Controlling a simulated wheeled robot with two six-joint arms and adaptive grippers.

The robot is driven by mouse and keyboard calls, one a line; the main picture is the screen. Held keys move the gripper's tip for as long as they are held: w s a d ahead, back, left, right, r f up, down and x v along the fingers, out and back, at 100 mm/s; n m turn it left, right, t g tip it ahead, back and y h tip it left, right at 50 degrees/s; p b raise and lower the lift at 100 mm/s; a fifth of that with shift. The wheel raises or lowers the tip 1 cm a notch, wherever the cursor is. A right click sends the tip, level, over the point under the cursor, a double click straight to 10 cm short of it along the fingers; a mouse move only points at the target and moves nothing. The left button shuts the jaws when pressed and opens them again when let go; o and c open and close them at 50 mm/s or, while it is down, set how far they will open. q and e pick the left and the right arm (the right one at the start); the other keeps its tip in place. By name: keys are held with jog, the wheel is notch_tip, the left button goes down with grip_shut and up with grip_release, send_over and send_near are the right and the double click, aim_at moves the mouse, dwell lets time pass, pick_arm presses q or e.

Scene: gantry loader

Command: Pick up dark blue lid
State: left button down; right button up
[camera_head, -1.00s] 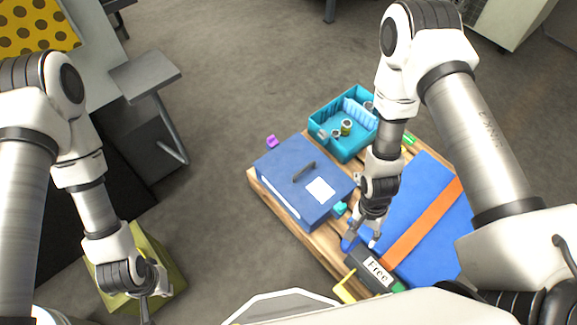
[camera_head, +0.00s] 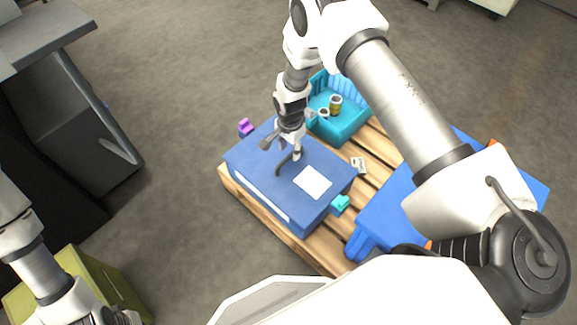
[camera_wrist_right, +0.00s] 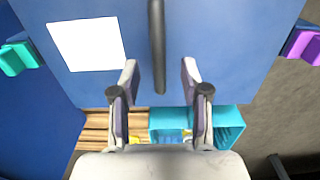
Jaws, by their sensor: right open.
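The dark blue lid (camera_head: 262,150) lies on top of a dark blue box (camera_head: 270,212) on the pallet. It has a white label (camera_head: 313,182) and a dark bar handle (camera_head: 282,165). My right gripper (camera_head: 282,147) is open and empty above the handle. In the right wrist view the lid (camera_wrist_right: 215,50) fills the upper middle, and the handle's near end (camera_wrist_right: 157,60) shows between the open fingers (camera_wrist_right: 159,76). I cannot tell how far above the handle the fingertips are. My left gripper (camera_head: 112,318) is partly cut off at the bottom left, so its jaws are unclear.
A teal crate (camera_head: 340,127) with cans and a blue case (camera_head: 385,215) share the wooden pallet (camera_head: 372,150). Purple (camera_head: 246,127) and teal (camera_head: 340,203) clips sit at the box's sides. An olive box (camera_head: 95,280) stands by my left arm.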

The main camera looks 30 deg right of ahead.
aim_at(289, 155)
notch_tip(289, 155, down, 4)
jog(key=shift+a+f+b, duration=0.1)
jog(key=shift+f+b, duration=0.05)
jog(key=shift+b, duration=0.55)
grip_shut()
jog(key=shift+r, duration=0.2)
